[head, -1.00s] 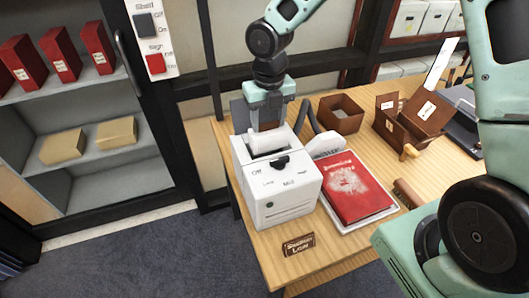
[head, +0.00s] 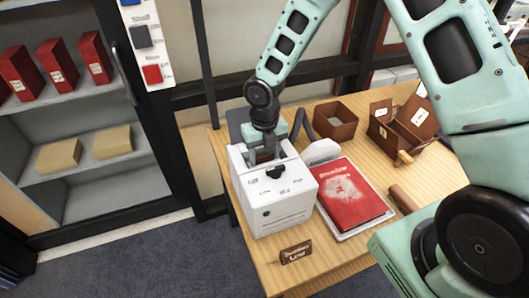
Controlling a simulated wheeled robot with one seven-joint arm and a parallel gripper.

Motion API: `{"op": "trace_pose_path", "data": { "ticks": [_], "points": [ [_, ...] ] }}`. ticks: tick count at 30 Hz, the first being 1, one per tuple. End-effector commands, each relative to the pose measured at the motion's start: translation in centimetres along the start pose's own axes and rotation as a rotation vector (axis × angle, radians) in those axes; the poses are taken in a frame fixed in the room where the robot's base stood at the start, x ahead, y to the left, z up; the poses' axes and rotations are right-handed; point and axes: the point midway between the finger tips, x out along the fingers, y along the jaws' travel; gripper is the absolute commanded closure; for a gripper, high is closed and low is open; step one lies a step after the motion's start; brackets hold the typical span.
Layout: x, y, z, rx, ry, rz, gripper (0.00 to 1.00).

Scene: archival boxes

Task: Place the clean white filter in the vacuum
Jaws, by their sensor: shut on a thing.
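The vacuum (head: 278,205) is a white box with a dark knob on its top, standing at the left front of the wooden table. My gripper (head: 266,155) points down at the opening in the vacuum's top, with its fingers partly inside. It is shut on the clean white filter, which the fingers and the vacuum's walls now hide almost wholly. I cannot tell how deep the filter sits.
A red book (head: 352,195) on a white tray lies right of the vacuum. A brown open box (head: 336,118) and a larger brown holder (head: 402,125) stand behind. A shelf cabinet (head: 85,178) is at left.

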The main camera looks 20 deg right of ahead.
Motion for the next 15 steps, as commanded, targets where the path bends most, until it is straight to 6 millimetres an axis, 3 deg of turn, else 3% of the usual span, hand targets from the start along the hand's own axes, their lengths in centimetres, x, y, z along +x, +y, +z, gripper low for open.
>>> {"op": "trace_pose_path", "data": {
  "ticks": [1,3,15],
  "points": [
    [0.17,0.0,0.0,0.0,0.0,0.0,0.44],
    [0.1,0.0,0.01,0.0,0.0,0.0,0.25],
    [-0.66,-0.03,0.07,0.001,-0.002,0.001,0.25]
  ]
}}
